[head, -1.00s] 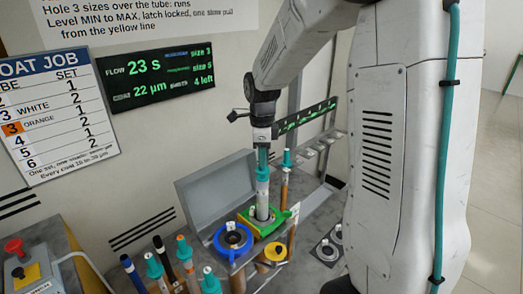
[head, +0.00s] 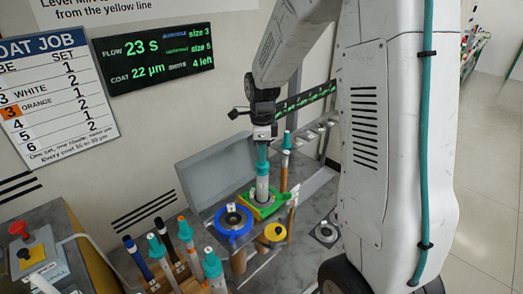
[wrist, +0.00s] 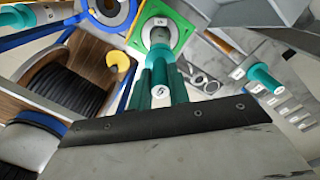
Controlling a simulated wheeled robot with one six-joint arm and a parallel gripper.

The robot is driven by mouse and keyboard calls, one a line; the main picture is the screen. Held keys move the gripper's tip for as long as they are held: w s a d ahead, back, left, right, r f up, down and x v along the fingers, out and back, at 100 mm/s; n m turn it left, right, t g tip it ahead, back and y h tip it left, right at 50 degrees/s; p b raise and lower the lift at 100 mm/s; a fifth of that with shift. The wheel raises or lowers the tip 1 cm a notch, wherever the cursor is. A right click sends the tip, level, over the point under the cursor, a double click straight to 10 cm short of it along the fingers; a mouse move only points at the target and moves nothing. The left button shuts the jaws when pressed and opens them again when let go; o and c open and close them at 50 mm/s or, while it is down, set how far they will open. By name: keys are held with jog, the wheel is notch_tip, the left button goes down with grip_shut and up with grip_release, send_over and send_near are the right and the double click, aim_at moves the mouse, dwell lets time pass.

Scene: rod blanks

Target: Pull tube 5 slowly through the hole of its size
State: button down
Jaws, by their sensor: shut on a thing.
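Tube 5 (head: 262,185) is a pale grey tube with a teal top, standing upright in the green holder (head: 272,209) with its lower part hidden inside. My gripper (head: 262,142) is shut on its teal top, above the holder. The green square holder (wrist: 183,34) shows around the tube there. A blue ring holder (head: 221,232) sits left of the green one, and a yellow ring (head: 284,232) in front right.
A grey open lid (head: 205,172) stands behind the holders. Several capped tubes stand in a wooden rack (head: 180,276) in front. Another teal-capped tube (head: 286,150) stands close right of my gripper. A control box with a red button (head: 18,228) is at far left. The display (head: 152,58) reads 23 s and 22 µm.

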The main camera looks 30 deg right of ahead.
jog(key=shift+f, duration=4.4)
jog(key=shift+r, duration=0.1)
jog(key=shift+r, duration=5.35)
notch_tip(320, 180, up, 11)
send_over(262, 172)
jog(key=shift+w+d, duration=0.25)
jog(key=shift+w, duration=0.2)
